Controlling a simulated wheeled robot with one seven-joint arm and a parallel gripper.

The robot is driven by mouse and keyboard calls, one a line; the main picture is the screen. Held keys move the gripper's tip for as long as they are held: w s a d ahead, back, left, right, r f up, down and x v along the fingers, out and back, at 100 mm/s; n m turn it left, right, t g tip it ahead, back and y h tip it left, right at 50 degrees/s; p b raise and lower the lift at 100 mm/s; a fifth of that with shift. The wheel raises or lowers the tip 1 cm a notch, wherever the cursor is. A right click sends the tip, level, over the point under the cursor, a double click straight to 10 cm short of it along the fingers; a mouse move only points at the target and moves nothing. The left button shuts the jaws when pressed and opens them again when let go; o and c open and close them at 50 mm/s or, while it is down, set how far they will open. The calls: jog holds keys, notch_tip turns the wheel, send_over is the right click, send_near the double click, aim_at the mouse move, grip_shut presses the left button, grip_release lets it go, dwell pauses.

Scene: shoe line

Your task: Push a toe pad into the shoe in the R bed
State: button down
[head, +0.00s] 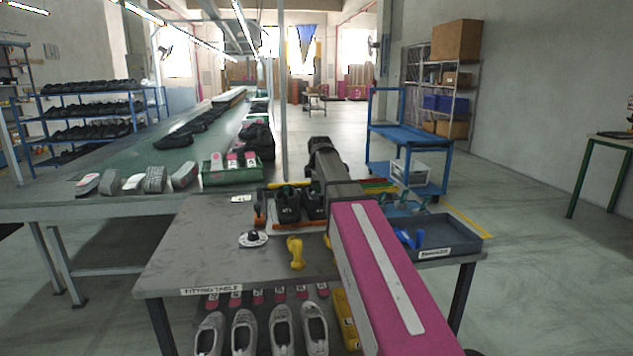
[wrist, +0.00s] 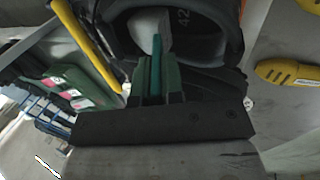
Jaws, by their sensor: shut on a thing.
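Two black shoes stand side by side in the beds on the table. The left one (head: 287,204) shows clearly; the right one (head: 314,205) is partly hidden by my arm. In the wrist view, a dark shoe (wrist: 205,48) marked "42" fills the top, its opening facing my gripper. My gripper (wrist: 158,62) has its green fingers close together, shut on a pale toe pad (wrist: 150,28). The pad is at the shoe's opening; how deep it sits is unclear. The fingers are hidden in the head view. I cannot read any bed letter.
A yellow tool (head: 295,252) and a white round item (head: 253,239) lie in front of the beds. A grey bin (head: 455,236) with a blue item stands at the right. A green crate (head: 232,176) stands on the line behind. Pale shoes fill the shelf below.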

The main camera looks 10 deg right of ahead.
jog(key=shift+w+f, duration=0.1)
jog(key=shift+f, duration=0.7)
jog(key=shift+w+f, duration=1.2)
jog(key=shift+w, duration=0.05)
jog(key=shift+w+f, duration=0.2)
jog(key=shift+w, duration=1.7)
jog(key=c, duration=1.2)
grip_release()
jog(key=shift+o, duration=0.2)
jog(key=shift+s+r, duration=0.25)
jog(key=shift+s, duration=0.4)
jog(key=shift+s+r, duration=0.2)
jog(key=shift+s, duration=0.4)
jog(key=shift+r, duration=0.15)
